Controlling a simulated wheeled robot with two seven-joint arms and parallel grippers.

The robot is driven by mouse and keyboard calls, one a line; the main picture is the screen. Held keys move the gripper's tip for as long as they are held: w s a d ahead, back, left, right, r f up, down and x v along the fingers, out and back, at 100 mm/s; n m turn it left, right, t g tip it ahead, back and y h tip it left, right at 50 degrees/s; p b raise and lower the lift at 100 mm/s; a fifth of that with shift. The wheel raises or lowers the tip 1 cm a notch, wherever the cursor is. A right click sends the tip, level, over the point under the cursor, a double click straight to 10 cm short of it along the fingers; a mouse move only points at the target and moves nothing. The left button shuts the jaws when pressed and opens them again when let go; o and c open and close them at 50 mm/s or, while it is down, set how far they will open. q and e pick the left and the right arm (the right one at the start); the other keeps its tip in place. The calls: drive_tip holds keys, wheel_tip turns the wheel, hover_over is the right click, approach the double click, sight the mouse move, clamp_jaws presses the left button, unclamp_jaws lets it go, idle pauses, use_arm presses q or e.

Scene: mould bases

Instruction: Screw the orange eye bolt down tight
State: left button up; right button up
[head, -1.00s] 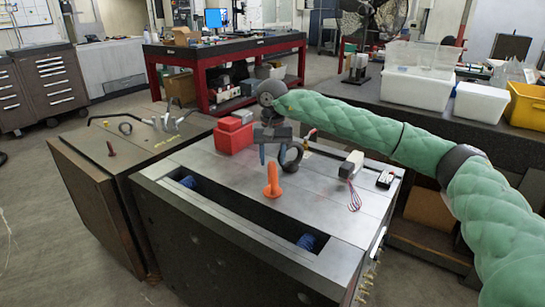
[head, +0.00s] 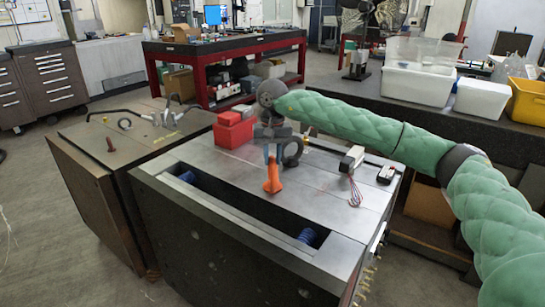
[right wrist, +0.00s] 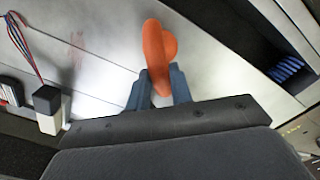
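The orange eye bolt (head: 272,181) stands upright on the grey top of the near mould base (head: 225,178). My right gripper (head: 272,158) is above it, pointing down, with its blue fingers at the bolt's upper end. In the right wrist view the orange bolt (right wrist: 157,45) runs between the two blue fingertips (right wrist: 159,82), one close on each side. I cannot tell whether the fingers touch it. The bolt's thread is hidden. My left gripper does not show.
A red box (head: 233,132) sits on the base's far left corner. A dark ring (head: 292,152) stands just behind my gripper. A white-and-black block (head: 352,158) with thin wires and a small dark device (head: 386,174) lie to the right. A long slot (head: 235,205) with blue springs runs along the front.

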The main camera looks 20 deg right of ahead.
drive_tip(key=shift+r, duration=0.15)
clamp_jaws()
drive_tip(key=m, duration=0.6)
drive_tip(key=shift+b, duration=0.3)
drive_tip(key=shift+m, duration=1.5)
drive_tip(key=m, duration=0.3)
drive_tip(key=shift+f, duration=0.2)
drive_tip(key=o, duration=1)
unclamp_jaws()
drive_tip(key=shift+m, duration=0.3)
drive_tip(key=shift+f, duration=0.15)
drive_tip(key=shift+r+p, duration=0.75)
drive_tip(key=shift+r, duration=1.9)
